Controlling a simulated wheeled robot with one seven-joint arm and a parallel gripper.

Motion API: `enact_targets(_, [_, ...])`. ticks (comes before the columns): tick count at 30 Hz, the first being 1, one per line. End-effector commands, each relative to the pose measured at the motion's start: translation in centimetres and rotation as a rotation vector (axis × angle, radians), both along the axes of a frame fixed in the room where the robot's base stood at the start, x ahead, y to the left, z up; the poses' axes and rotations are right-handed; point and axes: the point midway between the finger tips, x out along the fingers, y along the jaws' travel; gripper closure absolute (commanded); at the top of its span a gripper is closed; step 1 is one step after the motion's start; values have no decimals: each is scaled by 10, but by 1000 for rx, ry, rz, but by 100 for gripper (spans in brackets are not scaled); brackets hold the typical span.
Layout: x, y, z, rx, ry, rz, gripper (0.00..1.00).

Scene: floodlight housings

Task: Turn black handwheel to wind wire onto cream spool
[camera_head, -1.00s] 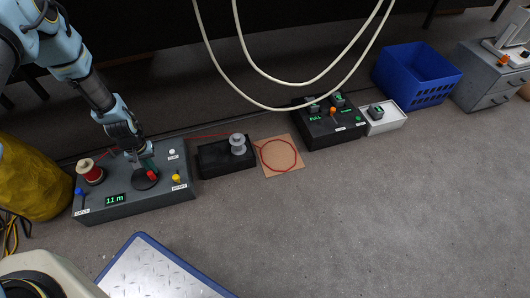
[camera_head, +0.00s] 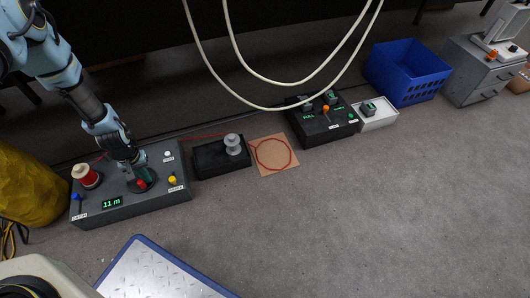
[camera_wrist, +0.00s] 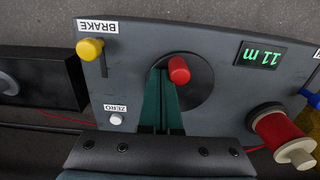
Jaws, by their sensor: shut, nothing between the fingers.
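The black handwheel (camera_head: 143,186) lies on the top of a grey winder box, with a red knob (camera_head: 142,183) near its edge. In the wrist view the handwheel (camera_wrist: 205,88) is partly hidden by my gripper (camera_wrist: 165,75). Its green fingers are shut and empty, with their tips right beside the red knob (camera_wrist: 179,70); I cannot tell if they touch it. The cream spool (camera_head: 80,170) stands at the box's left end with red wire wound on it; it also shows in the wrist view (camera_wrist: 301,152). The display (camera_head: 112,203) reads 11 m.
The box carries a yellow BRAKE lever (camera_head: 172,180), a white ZERO button (camera_head: 167,154) and a blue lever (camera_head: 76,194). Red wire runs past a grey spool (camera_head: 233,144) to a coil (camera_head: 274,154) on a tan board. A blue crate (camera_head: 405,85) stands farther right.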

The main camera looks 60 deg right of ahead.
Motion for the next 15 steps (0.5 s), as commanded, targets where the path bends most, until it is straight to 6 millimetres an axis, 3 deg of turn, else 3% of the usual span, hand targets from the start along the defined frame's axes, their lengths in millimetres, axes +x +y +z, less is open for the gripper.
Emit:
enact_targets(3, [0, 11, 1, 1, 1, 2, 100])
enact_targets(8, [0, 9, 3, 0, 0, 1, 100])
enact_targets(15, [0, 9, 20, -1, -1, 1, 100])
